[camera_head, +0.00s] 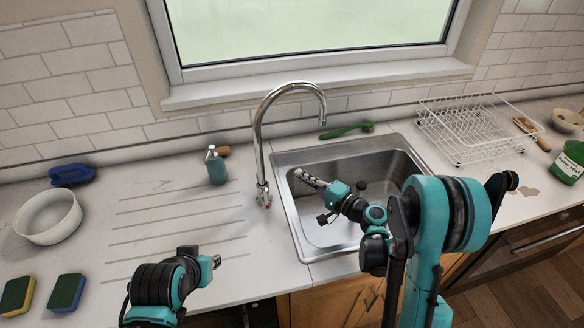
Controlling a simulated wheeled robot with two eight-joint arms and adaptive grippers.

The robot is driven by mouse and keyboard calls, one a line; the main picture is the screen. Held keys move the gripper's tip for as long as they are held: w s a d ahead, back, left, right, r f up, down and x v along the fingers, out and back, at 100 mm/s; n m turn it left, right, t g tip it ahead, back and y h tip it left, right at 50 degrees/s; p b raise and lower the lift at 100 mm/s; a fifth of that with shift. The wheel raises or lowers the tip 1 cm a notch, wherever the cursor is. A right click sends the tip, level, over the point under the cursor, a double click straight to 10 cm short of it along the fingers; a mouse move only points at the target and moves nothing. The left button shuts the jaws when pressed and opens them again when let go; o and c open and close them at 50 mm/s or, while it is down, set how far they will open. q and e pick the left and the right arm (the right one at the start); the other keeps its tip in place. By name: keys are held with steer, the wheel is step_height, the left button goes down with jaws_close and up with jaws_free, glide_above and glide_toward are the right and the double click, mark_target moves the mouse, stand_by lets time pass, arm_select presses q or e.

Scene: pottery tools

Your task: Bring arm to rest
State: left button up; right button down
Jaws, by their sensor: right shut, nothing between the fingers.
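My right arm comes in from the lower right and reaches over the sink. My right gripper (304,177) is shut and empty, pointing left over the left side of the basin, near the base of the faucet. My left arm is low in the picture at the left, over the front of the counter. My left gripper (214,262) shows only as a small end beyond its wrist, and I cannot tell if its fingers are open or shut.
The metal sink (284,206) has a tall faucet (259,150) on its left. A green brush (346,131) lies behind it. A soap bottle (217,168), white bowl (47,237), sponges (66,292) and blue brush (72,174) stand left. A wire rack (475,130) is right.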

steer(key=shift+s, duration=0.2)
steer(key=s+r+n+g+h, duration=0.3)
steer(key=s+n+g+h, duration=0.15)
steer(key=s, duration=0.45)
steer(key=s+d+n+h, duration=0.2)
steer(key=s+d+h, duration=0.2)
steer(key=s, duration=0.5)
steer(key=s+d+f+n+h, duration=0.1)
steer(key=s+d+n+h, duration=0.1)
steer(key=s+d+h, duration=0.2)
steer(key=s+d+g, duration=0.1)
steer(key=s+d, duration=0.2)
steer(key=s, duration=0.1)
steer(key=shift+s+f, duration=0.25)
steer(key=shift+s, duration=0.15)
steer(key=shift+d, duration=0.1)
